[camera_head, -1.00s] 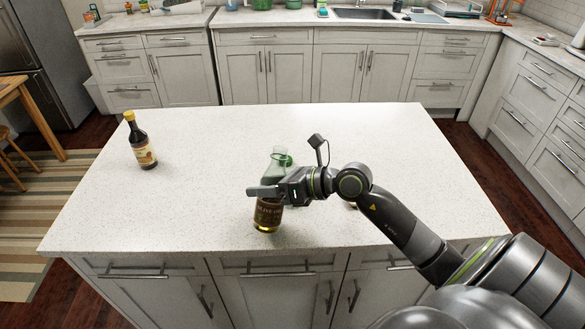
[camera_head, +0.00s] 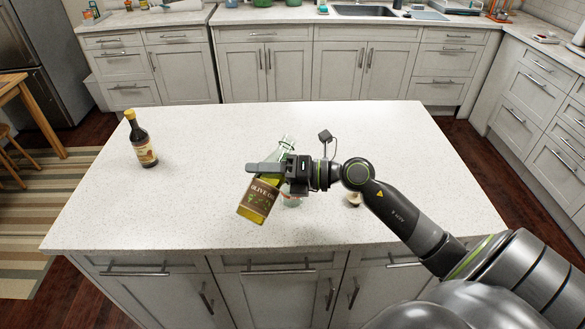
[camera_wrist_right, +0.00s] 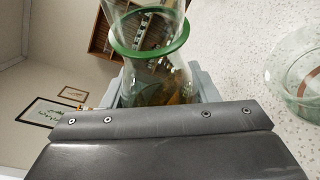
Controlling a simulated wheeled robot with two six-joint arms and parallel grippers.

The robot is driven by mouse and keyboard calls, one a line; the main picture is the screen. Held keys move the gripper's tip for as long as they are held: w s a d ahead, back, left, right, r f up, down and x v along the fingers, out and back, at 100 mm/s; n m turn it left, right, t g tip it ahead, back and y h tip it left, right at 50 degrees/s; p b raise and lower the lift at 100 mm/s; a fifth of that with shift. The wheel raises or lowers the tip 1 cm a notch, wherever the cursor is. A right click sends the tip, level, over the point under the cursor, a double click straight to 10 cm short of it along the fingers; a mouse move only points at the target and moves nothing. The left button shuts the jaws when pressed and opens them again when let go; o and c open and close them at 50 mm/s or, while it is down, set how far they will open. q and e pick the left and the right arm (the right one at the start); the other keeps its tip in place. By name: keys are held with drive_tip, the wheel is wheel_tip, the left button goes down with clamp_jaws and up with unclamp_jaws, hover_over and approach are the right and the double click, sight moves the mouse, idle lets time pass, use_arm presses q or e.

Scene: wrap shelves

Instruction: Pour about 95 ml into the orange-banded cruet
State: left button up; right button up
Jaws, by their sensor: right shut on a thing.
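My right gripper (camera_head: 268,168) is shut on a clear glass bottle of yellow oil (camera_head: 258,198) labelled olive oil. The bottle is held above the island, tilted, with its neck up to the right and its base down to the left. In the right wrist view its glass neck (camera_wrist_right: 150,63) has a green ring, with the gripper below it. A clear glass vessel with an orange-brown band (camera_wrist_right: 293,92), apparently the cruet, stands at the right there. In the head view it is mostly hidden behind the bottle and gripper; a little glass (camera_head: 292,201) shows. No stream of oil is visible. My left gripper is out of view.
A dark bottle with a yellow cap (camera_head: 142,140) stands at the left of the white island top (camera_head: 210,125). A small round brown-and-white item (camera_head: 354,199) lies right of the gripper, near my forearm. The island's back and left middle are clear.

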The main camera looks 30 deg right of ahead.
drive_tip(key=shift+a+m, duration=0.1)
drive_tip(key=shift+m, duration=0.2)
drive_tip(key=shift+a+f+m+y+b, duration=0.1)
drive_tip(key=shift+f+m+y+b, duration=0.2)
drive_tip(key=shift+f+m+b, duration=0.65)
drive_tip(key=shift+r+t, duration=0.25)
drive_tip(key=shift+t, duration=0.15)
drive_tip(key=shift+f+m+y, duration=0.1)
drive_tip(key=shift+m+y, duration=0.4)
drive_tip(key=shift+m, duration=0.55)
drive_tip(key=shift+s+a+m+t, duration=0.1)
drive_tip(key=shift+m+t, duration=0.3)
drive_tip(key=shift+t, duration=0.1)
idle(2.3)
drive_tip(key=shift+p, duration=0.5)
idle(1.8)
